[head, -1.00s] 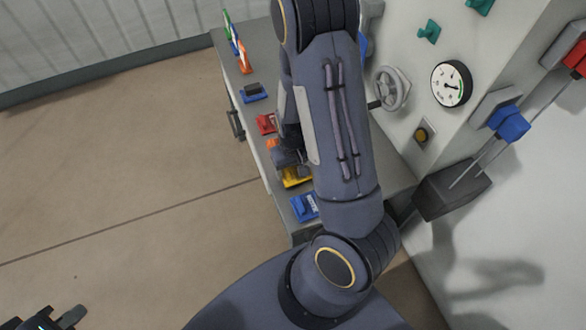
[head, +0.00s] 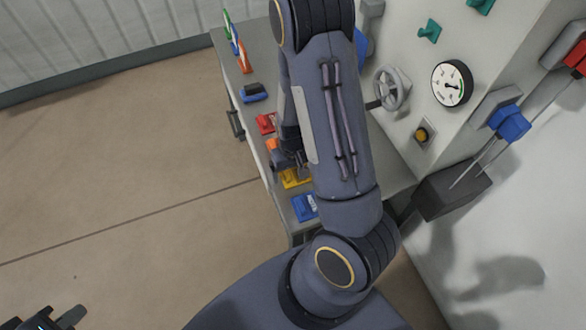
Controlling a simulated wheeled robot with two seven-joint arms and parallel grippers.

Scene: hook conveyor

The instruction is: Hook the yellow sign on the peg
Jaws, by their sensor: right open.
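A yellow sign (head: 294,178) lies on the grey bench and is partly hidden behind my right arm. My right gripper (head: 302,163) is open just above the sign in the picture, and mostly hidden by its own arm. I cannot tell whether it touches the sign. Teal pegs stick out of the pale wall panel at the upper right, one nearer peg (head: 428,31) and one at the top edge (head: 481,5). My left gripper (head: 56,318) shows only partly at the bottom left corner, away from the bench, and its jaw state is unclear.
On the bench (head: 236,48) are a blue item (head: 305,207), a red one (head: 266,123), another blue one (head: 254,94) and upright coloured pieces (head: 238,50). A handwheel (head: 391,88), gauge (head: 452,84) and dark box (head: 450,190) are on the right. The floor at left is clear.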

